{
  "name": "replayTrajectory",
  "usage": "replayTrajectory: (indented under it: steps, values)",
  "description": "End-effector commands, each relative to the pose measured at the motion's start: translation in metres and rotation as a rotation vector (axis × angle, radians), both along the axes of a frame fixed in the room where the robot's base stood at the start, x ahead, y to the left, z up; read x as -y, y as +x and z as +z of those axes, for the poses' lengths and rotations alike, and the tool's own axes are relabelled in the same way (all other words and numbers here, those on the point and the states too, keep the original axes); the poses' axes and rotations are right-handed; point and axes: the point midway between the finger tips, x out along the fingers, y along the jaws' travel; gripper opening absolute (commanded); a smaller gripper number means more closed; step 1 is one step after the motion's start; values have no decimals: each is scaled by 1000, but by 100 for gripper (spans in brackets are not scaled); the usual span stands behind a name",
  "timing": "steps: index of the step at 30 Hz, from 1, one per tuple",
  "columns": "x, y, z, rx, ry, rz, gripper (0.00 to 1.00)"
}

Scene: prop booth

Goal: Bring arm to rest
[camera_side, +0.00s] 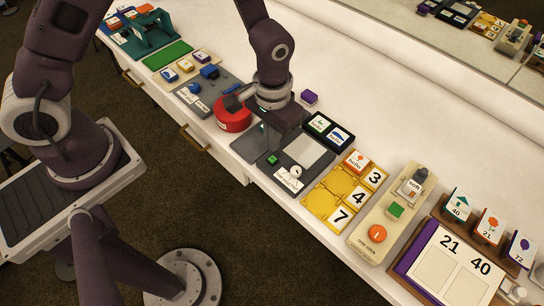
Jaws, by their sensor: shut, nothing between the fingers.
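My gripper (277,132) hangs from my dark purple arm over the long white counter (350,95). It points down above a dark grey board, and its fingers are shut with nothing between them. A red round object (234,119) lies just to the left of my gripper, partly behind it in the picture. My gripper hides part of the board below, and I cannot tell how high above it the fingertips are.
Yellow number tiles (325,202), a beige tray (370,250) and a card rack (489,223) stand to the right. A green mat (168,55) lies at left.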

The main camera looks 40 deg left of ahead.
Motion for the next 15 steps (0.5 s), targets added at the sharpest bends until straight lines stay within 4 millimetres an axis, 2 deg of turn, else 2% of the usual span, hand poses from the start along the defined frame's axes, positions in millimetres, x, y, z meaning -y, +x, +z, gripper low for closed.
replayTrajectory:
  steps: [3, 5, 8, 10, 12, 14, 15]
  values:
    - [-1, 1, 3, 4, -1, 0, 0]
    - [-4, 3, 18, 21, -7, 1, 0]
    - [-18, 4, 74, 85, -25, 4, 0]
    - [-34, -4, 123, 145, -36, 5, 0]
    - [-51, -21, 167, 205, -41, 6, 0]
    - [-66, -42, 201, 261, -43, 6, 0]
    - [-75, -58, 219, 296, -41, 6, 0]
